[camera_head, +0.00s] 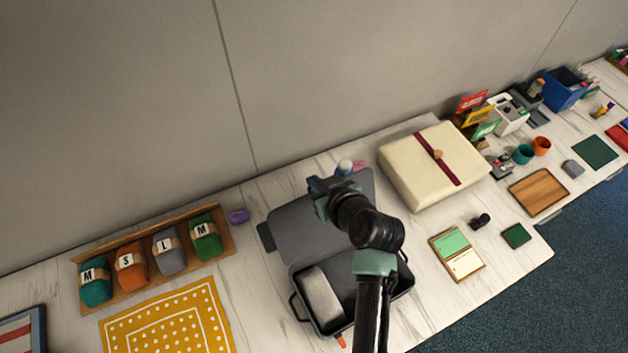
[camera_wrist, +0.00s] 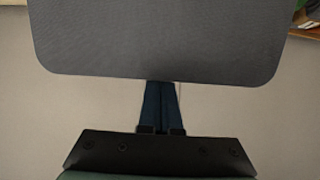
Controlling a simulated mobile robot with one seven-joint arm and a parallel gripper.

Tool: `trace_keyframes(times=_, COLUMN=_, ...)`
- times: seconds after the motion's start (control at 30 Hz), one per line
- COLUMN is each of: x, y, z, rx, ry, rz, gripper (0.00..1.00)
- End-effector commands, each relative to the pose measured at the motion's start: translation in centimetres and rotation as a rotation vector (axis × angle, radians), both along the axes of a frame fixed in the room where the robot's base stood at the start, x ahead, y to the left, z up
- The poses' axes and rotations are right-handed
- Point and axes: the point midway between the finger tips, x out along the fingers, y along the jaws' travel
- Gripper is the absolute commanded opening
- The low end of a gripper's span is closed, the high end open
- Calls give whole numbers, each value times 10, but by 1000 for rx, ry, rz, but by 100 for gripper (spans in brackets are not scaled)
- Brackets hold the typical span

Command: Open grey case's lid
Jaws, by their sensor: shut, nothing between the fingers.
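The grey case (camera_head: 345,283) stands on the table with its lid (camera_head: 298,226) swung up and back toward the wall, so its inside shows. A light grey block (camera_head: 322,298) lies in the left part of the case. My arm crosses in front and hides much of its right part. My gripper (camera_wrist: 160,90) is shut and empty. Its fingertips are at the edge of a flat grey panel, which looks like the lid (camera_wrist: 160,38), in the wrist view. I cannot tell whether they touch it. In the head view my gripper's fingertips are hidden near the lid's upper edge.
A cream box with a red ribbon (camera_head: 408,178) stands close on the right. A wooden tray of rolled cloths (camera_head: 120,292) and a yellow dotted cloth (camera_head: 168,322) lie to the left. The wall rises behind the table.

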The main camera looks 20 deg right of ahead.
Motion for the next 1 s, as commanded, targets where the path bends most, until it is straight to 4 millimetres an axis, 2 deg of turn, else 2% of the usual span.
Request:
trace_keyframes(times=0.03, x=-7, y=-1, z=-4, rx=1, ry=-24, rz=-2, gripper=0)
trace_keyframes(times=0.17, x=-21, y=-2, z=7, rx=4, ry=-54, rz=-2, gripper=0)
trace_keyframes(times=0.3, x=-29, y=-2, z=10, rx=4, ry=-50, rz=0, gripper=0)
trace_keyframes(times=0.7, x=-28, y=-2, z=8, rx=4, ry=-48, rz=1, gripper=0)
trace_keyframes(times=1.0, x=-18, y=-1, z=0, rx=4, ry=-46, rz=1, gripper=0)
